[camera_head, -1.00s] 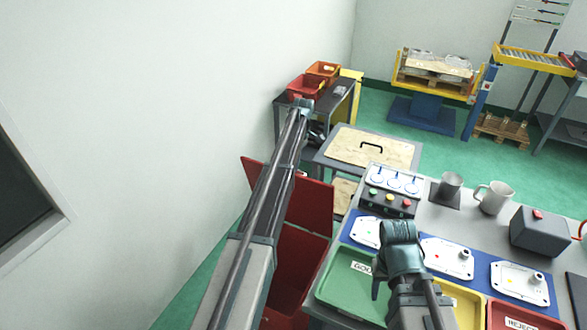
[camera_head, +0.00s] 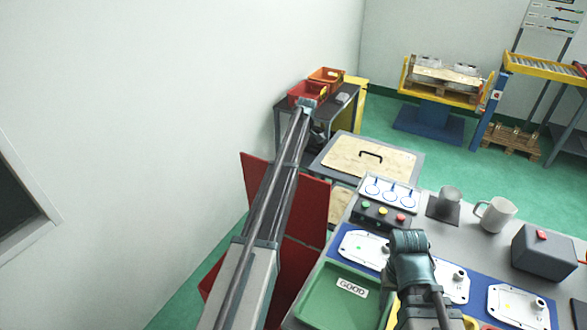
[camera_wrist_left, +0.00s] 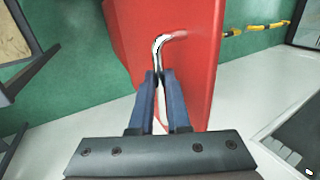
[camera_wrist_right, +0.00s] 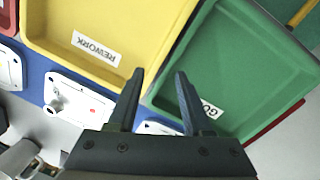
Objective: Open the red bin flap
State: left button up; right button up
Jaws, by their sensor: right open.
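The red bin (camera_head: 313,205) stands between the wall and the bench in the head view, partly hidden by my left arm. Its red panels stand at angles to each other; I cannot tell from there how far the flap is open. In the left wrist view the red flap (camera_wrist_left: 185,75) carries a bent chrome handle (camera_wrist_left: 158,50). My left gripper (camera_wrist_left: 158,76) is shut on the handle's near end. My right gripper (camera_wrist_right: 157,80) is open and empty above the trays.
A green tray (camera_head: 318,308) marked GOOD and a yellow tray (camera_wrist_right: 155,18) marked REWORK lie under my right gripper. The bench also holds white castings (camera_head: 362,246), a mug (camera_head: 495,214) and a grey box (camera_head: 545,250). A wooden-topped cart (camera_head: 345,153) stands beyond.

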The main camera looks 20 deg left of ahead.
pick_arm(q)
jog(key=o, duration=0.5)
jog(key=shift+a, duration=0.1)
jog(key=shift+c, duration=0.2)
jog(key=shift+r, duration=0.15)
pick_arm(e)
jog(key=shift+r, duration=0.1)
pick_arm(q)
jog(key=shift+r+p, duration=0.4)
jog(key=shift+p, duration=0.15)
notch_tip(320, 180, up, 3)
jog(key=p, duration=0.3)
jog(key=s+d, duration=0.3)
jog(key=s, duration=0.4)
jog(key=s+d+r, duration=0.1)
jog(key=s+d, duration=0.3)
jog(key=s, duration=0.3)
jog(key=shift+s+p, duration=0.3)
jog(key=shift+p, duration=0.15)
pick_arm(e)
notch_tip(320, 180, up, 5)
jog(key=shift+f, duration=0.1)
